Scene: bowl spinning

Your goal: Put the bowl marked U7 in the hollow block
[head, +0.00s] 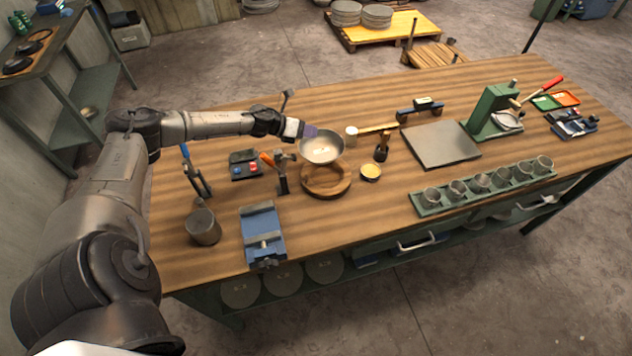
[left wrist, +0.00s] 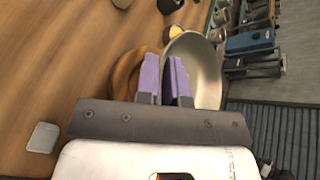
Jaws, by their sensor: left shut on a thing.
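A pale metal bowl (head: 322,148) is held by its rim in my left gripper (head: 307,132). A small light mark shows inside the bowl, but I cannot read it. The round wooden hollow block (head: 326,190) stands on the bench just below the bowl in the head view. The bowl covers the block's far edge there, apart by a height I cannot tell. In the left wrist view, the purple fingers (left wrist: 166,78) close on the rim of the bowl (left wrist: 205,68), which hides part of the block (left wrist: 124,72). My right gripper is not in view.
A hammer stand (head: 281,172) and a blue vise (head: 262,232) stand left of the block. A small yellow-topped tin (head: 371,171) and a dark tool (head: 382,148) stand to its right. A grey plate (head: 440,144) and a green cup rack (head: 484,188) lie farther right.

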